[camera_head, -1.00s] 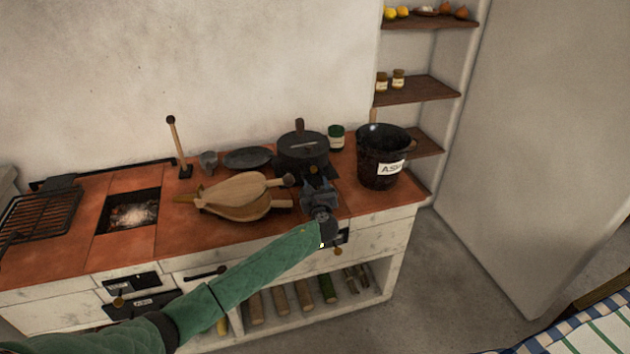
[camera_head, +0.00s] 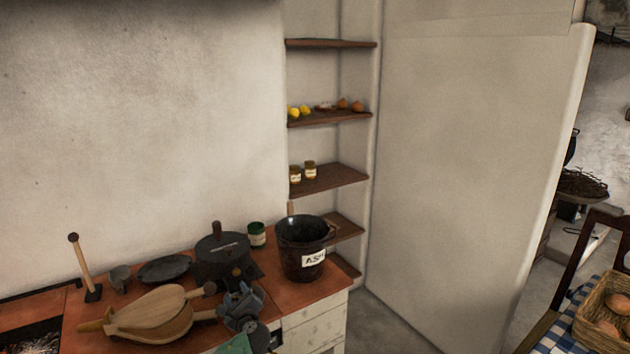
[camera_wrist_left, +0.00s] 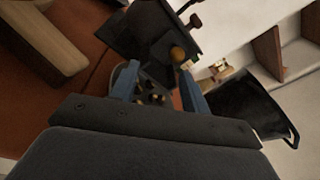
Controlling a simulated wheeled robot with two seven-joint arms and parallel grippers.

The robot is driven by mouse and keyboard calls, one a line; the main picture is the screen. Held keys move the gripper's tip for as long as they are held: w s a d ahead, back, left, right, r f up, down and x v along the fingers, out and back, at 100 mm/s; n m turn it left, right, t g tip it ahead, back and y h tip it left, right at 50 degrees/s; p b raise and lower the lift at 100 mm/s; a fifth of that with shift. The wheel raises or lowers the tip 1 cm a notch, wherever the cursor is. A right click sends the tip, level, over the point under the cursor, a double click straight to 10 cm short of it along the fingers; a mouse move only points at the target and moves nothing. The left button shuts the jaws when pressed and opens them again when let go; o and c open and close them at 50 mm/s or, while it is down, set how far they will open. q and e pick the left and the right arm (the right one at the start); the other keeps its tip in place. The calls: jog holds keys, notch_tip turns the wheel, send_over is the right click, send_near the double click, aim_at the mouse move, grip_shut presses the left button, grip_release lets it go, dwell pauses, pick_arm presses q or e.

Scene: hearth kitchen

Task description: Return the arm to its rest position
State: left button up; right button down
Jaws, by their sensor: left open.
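My left arm, in a green sleeve, comes in at the bottom of the head view. My left gripper (camera_head: 243,302) is over the counter's front right part, in front of the black lidded pot (camera_head: 222,258) and to the right of the wooden bellows (camera_head: 150,318). Its two blue-grey fingers stand apart in the left wrist view (camera_wrist_left: 158,85), with nothing clearly held between them. Small knobs on something dark show between the fingers; I cannot tell what it is. My right gripper is in neither view.
A black ash bucket (camera_head: 303,262) stands right of the gripper. A green jar (camera_head: 257,236), a dark plate (camera_head: 165,268) and a small cup (camera_head: 120,279) stand behind. Wall shelves (camera_head: 330,181) rise behind the bucket. A basket (camera_head: 603,318) sits on a checked cloth at far right.

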pick_arm(q)
jog(key=shift+s+d+n+g, duration=0.1)
jog(key=shift+s+n+g, duration=0.15)
jog(key=shift+n, duration=0.35)
jog(key=shift+s+n+g, duration=0.1)
jog(key=shift+n+g, duration=0.15)
jog(key=shift+n, duration=0.35)
jog(key=s+d+r+n+g+h, duration=0.1)
jog(key=s+d+r+n+g, duration=0.2)
jog(key=r+n, duration=0.45)
jog(key=s+d+f+n+g+h, duration=0.1)
jog(key=s+d+n+h, duration=0.2)
jog(key=s, duration=0.4)
jog(key=s+d+f+n+g+h, duration=0.1)
jog(key=s+d+f+n, duration=0.1)
jog(key=s+n, duration=0.35)
jog(key=s+d+f+n+g+h, duration=0.1)
jog(key=s+f, duration=0.4)
jog(key=s, duration=0.8)
jog(key=s+d+f+n+g+h, duration=0.1)
jog(key=s+f+g, duration=0.3)
jog(key=s, duration=1)
jog(key=s+d+f+n+g+h, duration=0.1)
jog(key=s+f+g+h, duration=0.1)
jog(key=s+f, duration=0.5)
jog(key=s, duration=0.6)
jog(key=shift+s+d+f+g, duration=0.2)
jog(key=shift+s+f+g, duration=0.1)
jog(key=shift+s+f, duration=0.1)
